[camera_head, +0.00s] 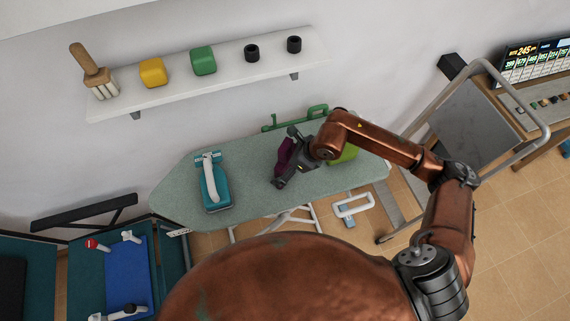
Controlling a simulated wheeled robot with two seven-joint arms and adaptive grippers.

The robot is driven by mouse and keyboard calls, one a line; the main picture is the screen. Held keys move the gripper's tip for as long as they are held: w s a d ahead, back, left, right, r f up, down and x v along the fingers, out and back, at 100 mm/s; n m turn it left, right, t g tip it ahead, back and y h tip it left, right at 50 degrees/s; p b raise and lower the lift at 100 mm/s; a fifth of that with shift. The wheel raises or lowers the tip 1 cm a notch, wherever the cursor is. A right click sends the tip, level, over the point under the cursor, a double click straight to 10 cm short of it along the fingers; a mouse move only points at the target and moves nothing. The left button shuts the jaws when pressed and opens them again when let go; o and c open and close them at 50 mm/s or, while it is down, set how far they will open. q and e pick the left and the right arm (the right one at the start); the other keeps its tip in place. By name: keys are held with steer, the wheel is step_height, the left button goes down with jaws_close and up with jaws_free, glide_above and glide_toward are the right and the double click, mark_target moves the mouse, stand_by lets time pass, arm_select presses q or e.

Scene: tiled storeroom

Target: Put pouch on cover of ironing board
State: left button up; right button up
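The ironing board's grey-green cover (250,180) stretches across the middle of the view along the wall. A dark purple item, which looks like the pouch (286,152), is at the middle of the board, partly hidden by my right gripper (282,160). The gripper's dark fingers are spread apart around the purple item, low over the cover. I cannot tell whether they press on it, or whether the item rests on the cover. My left gripper is not in view.
A teal iron (215,188) stands on the board's left part, and a green object (345,154) is behind my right arm. A wall shelf (177,92) holds a brush and several small items. A metal-framed cart (470,125) stands at right.

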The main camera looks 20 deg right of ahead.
steer(key=v, duration=1.2)
steer(key=shift+r, duration=0.15)
